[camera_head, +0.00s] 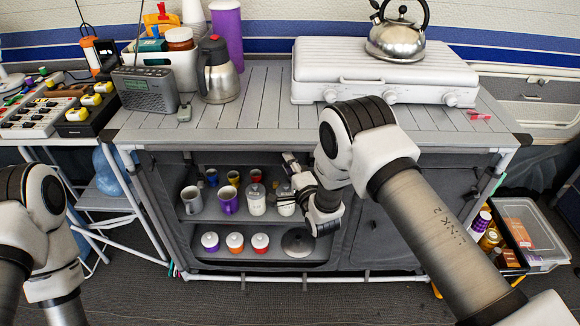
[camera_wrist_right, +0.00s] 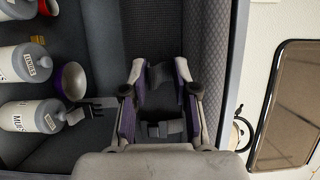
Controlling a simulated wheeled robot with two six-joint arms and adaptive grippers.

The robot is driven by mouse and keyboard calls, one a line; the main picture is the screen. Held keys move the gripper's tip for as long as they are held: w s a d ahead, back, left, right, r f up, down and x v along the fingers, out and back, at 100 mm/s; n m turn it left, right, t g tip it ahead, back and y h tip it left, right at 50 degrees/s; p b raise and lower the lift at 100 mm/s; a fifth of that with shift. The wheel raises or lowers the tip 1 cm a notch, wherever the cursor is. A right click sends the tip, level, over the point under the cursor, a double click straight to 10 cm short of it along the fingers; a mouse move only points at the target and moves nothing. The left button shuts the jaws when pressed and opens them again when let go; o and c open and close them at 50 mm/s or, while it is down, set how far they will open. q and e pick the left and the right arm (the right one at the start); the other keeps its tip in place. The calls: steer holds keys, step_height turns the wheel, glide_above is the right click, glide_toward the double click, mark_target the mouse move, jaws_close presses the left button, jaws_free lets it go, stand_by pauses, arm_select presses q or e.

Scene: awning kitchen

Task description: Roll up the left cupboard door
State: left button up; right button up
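The left cupboard (camera_head: 183,240) stands open under the slatted counter, with both shelves exposed. No door panel hangs over its opening. A textured grey fabric band (camera_wrist_right: 217,60) runs along the opening's edge in the wrist view; I cannot tell if it is the rolled door. My right gripper (camera_head: 290,172) is at the upper right part of the opening, in front of the jars. In the right wrist view my right gripper (camera_wrist_right: 158,72) has its fingers spread apart; a small grey piece shows between them, and I cannot tell what it is. My left gripper is outside the frame.
The upper shelf holds mugs, including a purple one (camera_head: 228,201), and white jars (camera_head: 256,201). Lidded tubs (camera_head: 235,243) stand below. A grey door (camera_head: 383,240) covers the right cupboard. A white stove (camera_head: 385,75) with a kettle (camera_head: 397,38) is on the counter.

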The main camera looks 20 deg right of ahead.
steer(key=shift+s+f, duration=0.1)
steer(key=shift+s, duration=0.1)
steer(key=s+d, duration=0.1)
steer(key=s, duration=1)
steer(key=shift+s+d, duration=0.15)
steer(key=shift+s, duration=0.2)
